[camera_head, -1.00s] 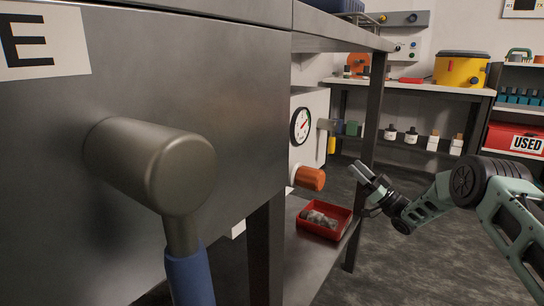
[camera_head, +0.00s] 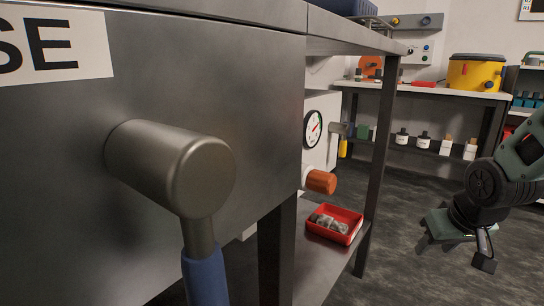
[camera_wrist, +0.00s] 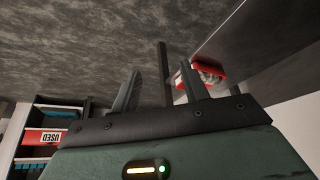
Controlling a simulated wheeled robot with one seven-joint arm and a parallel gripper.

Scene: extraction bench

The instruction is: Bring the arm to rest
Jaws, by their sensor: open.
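My gripper (camera_wrist: 160,90) shows in the wrist view with its two dark fingers spread apart. Nothing is between them; the grey floor (camera_wrist: 90,50) and a dark bench leg lie beyond. In the head view my arm is folded at the right edge, above the floor and well clear of the bench, with its upper part cut off by the frame.
A large metal handle (camera_head: 170,165) juts from the steel cabinet front at left. A red tray (camera_head: 335,236) sits on the lower shelf, beneath an orange knob (camera_head: 320,181) and gauge (camera_head: 313,129). Shelves (camera_head: 425,150) stand behind. The floor at centre right is open.

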